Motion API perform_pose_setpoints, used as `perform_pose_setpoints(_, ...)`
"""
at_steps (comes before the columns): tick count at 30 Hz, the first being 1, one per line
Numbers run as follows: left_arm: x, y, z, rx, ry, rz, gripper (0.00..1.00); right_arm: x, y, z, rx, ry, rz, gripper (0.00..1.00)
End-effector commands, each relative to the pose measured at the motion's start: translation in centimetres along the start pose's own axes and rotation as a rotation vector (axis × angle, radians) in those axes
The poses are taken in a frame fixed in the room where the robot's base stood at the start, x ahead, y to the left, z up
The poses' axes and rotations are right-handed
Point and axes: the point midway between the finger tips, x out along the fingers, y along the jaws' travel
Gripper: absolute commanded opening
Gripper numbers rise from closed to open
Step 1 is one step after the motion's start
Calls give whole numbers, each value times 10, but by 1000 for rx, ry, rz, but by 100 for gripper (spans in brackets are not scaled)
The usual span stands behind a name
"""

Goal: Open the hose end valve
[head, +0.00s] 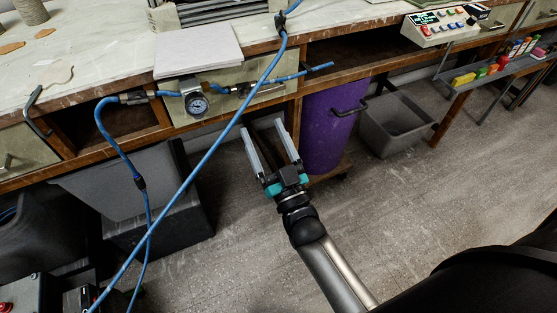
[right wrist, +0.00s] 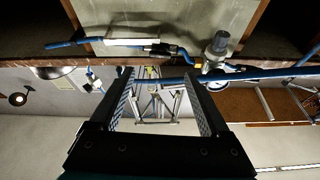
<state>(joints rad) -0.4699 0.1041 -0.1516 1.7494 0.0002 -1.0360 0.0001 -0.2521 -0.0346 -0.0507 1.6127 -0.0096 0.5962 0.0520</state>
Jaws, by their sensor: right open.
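The blue hose line runs along the bench front in the head view, past a round pressure gauge (head: 197,104) to an open hose end (head: 331,66) on the right. A small inline valve (head: 240,89) sits right of the gauge, with a thin pale lever (head: 268,91) beside it. In the right wrist view the valve's dark body (right wrist: 158,49) shows beyond the fingers, and the hose end (right wrist: 50,46) is at left. My right gripper (head: 263,126) is open and empty, below and in front of the valve, apart from it. My left gripper is not in view.
A long blue hose (head: 205,160) crosses diagonally left of my right gripper. A purple bin (head: 325,125) and a grey bin (head: 395,125) stand under the bench, right of the gripper. White sheets (head: 198,50) lie on the bench above. The floor in front is clear.

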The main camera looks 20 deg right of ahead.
Motion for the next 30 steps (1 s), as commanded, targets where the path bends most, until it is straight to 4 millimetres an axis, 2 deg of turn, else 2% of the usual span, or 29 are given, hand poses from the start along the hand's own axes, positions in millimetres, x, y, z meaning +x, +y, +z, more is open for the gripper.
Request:
perform_pose_setpoints(1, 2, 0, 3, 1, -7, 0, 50, -13, 0, 0, 0, -7, 0, 80)
perform_pose_setpoints(6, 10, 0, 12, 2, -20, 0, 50, -48, 0, 0, 0, -5, 0, 80)
perform_pose_setpoints(12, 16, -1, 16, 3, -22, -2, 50, -72, 0, 0, 0, -2, 0, 80)
perform_pose_setpoints(17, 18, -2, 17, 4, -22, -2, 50, -77, 0, 0, 0, 0, 0, 80)
perform_pose_setpoints(30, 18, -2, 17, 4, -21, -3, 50, -76, 0, 0, 0, 0, 0, 80)
